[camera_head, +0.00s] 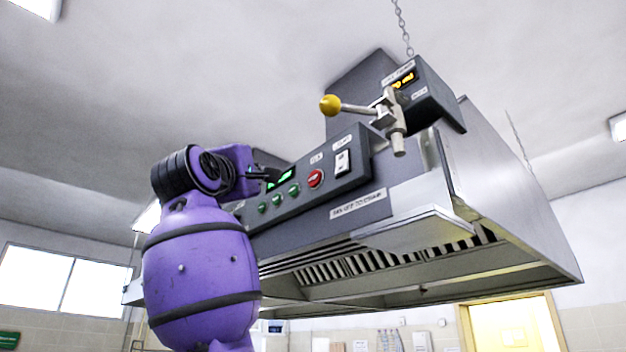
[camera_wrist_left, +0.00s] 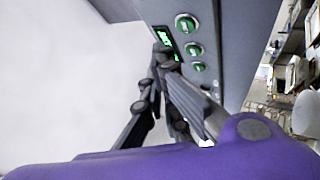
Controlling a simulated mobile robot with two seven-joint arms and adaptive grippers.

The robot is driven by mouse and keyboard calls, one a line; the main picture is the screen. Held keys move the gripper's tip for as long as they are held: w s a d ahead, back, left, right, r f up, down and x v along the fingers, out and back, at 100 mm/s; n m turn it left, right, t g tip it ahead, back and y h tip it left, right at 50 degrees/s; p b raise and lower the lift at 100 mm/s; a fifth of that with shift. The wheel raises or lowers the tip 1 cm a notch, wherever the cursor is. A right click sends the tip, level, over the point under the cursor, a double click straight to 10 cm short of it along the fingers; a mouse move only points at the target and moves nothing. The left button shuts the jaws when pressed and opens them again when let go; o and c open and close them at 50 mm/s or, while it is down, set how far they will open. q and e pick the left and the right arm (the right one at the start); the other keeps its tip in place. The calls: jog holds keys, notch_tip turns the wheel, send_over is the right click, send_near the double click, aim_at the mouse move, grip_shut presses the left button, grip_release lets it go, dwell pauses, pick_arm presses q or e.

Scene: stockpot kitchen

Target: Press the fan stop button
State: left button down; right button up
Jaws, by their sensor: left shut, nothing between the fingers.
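The fan stop button, a round red button (camera_head: 315,178), sits on the dark sloping control panel (camera_head: 345,184) of the range hood. A row of green buttons (camera_head: 294,190) lies to its left, and they also show in the wrist view (camera_wrist_left: 186,23). My left gripper (camera_head: 268,173) is shut and empty, by the green display at the panel's upper left, left of the red button. In the wrist view its fingertips (camera_wrist_left: 166,58) are near the display, beside the green buttons. I cannot tell whether they touch the panel. The red button is not visible there.
A white switch (camera_head: 343,161) is right of the red button. A yellow-knobbed lever (camera_head: 331,105) on a valve projects above the panel, near a box with an orange display (camera_head: 403,80). The metal hood (camera_head: 500,190) extends right. Open air lies in front of the panel.

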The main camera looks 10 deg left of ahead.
aim_at(315, 179)
pick_arm(q)
jog(key=shift+s+r+h, duration=0.3)
jog(key=shift+s+r, duration=0.4)
jog(key=shift+r, duration=0.15)
jog(key=shift+w+d, duration=0.1)
jog(key=w+d, duration=0.5)
jog(key=w, duration=0.1)
jog(key=shift+w+d, duration=0.15)
jog(key=shift+w, duration=0.15)
jog(key=shift+w, duration=0.15)
dwell(0.9)
jog(key=shift+w+d, duration=0.2)
jog(key=shift+d, duration=0.05)
jog(key=shift+w+d, duration=0.25)
jog(key=shift+w, duration=0.1)
dwell(0.8)
jog(key=shift+s+a, duration=0.5)
jog(key=shift+s, duration=0.15)
